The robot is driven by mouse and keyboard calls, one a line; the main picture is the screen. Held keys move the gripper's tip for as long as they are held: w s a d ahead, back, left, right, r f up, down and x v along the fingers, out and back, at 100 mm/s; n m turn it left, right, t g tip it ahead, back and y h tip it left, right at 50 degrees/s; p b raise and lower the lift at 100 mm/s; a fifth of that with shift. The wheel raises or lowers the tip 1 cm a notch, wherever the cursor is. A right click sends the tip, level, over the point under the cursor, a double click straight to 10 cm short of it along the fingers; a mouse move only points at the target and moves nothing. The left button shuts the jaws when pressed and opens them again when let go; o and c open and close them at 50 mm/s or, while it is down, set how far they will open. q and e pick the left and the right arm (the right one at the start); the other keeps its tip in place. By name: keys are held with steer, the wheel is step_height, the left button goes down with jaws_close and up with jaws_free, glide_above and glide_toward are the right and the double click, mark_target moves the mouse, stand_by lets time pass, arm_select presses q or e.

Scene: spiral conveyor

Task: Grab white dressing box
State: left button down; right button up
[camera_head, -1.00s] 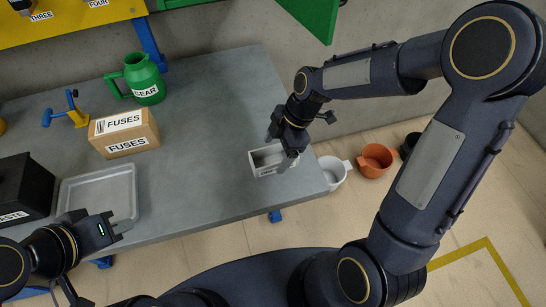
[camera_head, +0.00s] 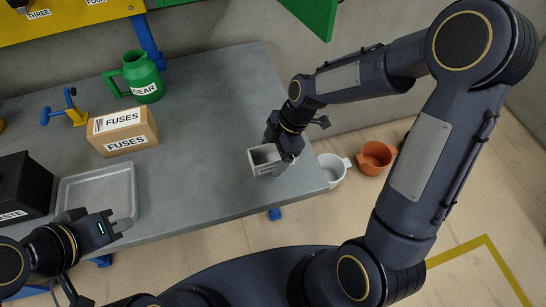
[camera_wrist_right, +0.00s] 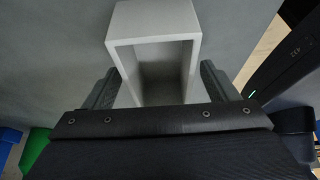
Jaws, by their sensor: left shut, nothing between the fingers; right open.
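The white dressing box (camera_head: 263,160) is a small open-topped pale box on the grey table, near its right end. It also shows in the right wrist view (camera_wrist_right: 152,22), with its open side facing the camera. My right gripper (camera_head: 280,160) is at the box from above and right. In the wrist view its two fingers (camera_wrist_right: 158,88) stand apart, one on each side of the box; whether they touch its walls is unclear. The arm hides the box's right part in the head view. My left gripper (camera_head: 120,227) is shut and empty, near the table's front left edge.
A grey tray (camera_head: 97,224), a black box (camera_head: 22,188), a FUSES carton (camera_head: 125,133) and a green GEAR jug (camera_head: 140,77) stand to the left. The middle of the table is clear. White (camera_head: 333,172) and orange (camera_head: 374,159) bins lie beyond the right edge.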

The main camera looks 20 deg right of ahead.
stand_by(0.4)
steer(key=c, duration=1.1)
